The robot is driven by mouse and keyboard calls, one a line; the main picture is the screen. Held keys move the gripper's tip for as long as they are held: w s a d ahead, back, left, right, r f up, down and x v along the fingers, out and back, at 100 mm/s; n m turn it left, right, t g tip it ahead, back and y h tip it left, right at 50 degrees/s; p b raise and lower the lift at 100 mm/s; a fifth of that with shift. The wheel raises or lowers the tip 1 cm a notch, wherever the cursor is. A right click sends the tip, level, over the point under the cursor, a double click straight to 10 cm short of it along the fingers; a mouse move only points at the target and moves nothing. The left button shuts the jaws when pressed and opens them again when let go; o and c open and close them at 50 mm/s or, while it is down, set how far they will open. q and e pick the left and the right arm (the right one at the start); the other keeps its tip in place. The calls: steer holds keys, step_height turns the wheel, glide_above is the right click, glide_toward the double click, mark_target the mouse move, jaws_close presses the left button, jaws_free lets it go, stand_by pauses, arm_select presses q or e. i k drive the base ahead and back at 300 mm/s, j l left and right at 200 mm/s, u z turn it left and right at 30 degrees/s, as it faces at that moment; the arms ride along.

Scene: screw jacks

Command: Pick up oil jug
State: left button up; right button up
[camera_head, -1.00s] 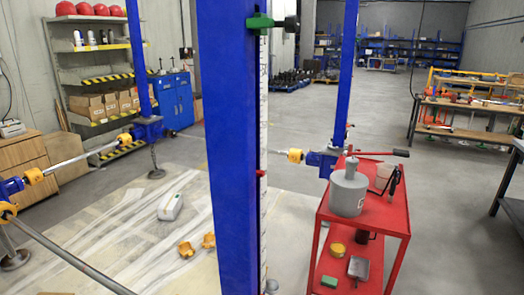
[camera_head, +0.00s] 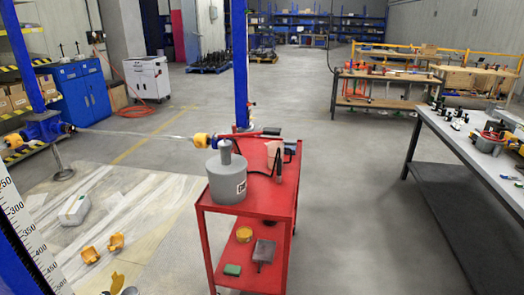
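A grey jug (camera_head: 228,183) with a narrower neck on top stands upright near the left end of the top of a red cart (camera_head: 255,209). It carries a small white label on its side. It is the thing that looks most like the oil jug. Neither of my grippers is in view, and nothing is seen touching the jug.
The cart top also holds a red-handled tool and a dark object (camera_head: 278,166). A yellow tin (camera_head: 244,234), a green block (camera_head: 232,269) and a grey tray (camera_head: 263,252) sit on its lower shelf. A workbench (camera_head: 460,147) stands right; floor between is clear.

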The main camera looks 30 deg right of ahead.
mark_target(273, 146)
steer(key=l+u, duration=0.15)
steer(key=l, duration=1.25)
steer(key=i+l+z, duration=0.15)
steer(key=l, duration=0.5)
steer(key=i+l+z, duration=0.15)
steer(key=i+l, duration=0.2)
steer(key=l, duration=0.25)
steer(key=i+l+z, duration=0.15)
steer(key=i+l, duration=0.15)
steer(key=l, duration=0.3)
steer(key=i+l+z, duration=0.15)
steer(key=i+l, duration=0.2)
steer(key=l, duration=0.2)
steer(key=i+l+z, duration=0.2)
steer(key=i+l, duration=0.15)
steer(key=l, duration=0.15)
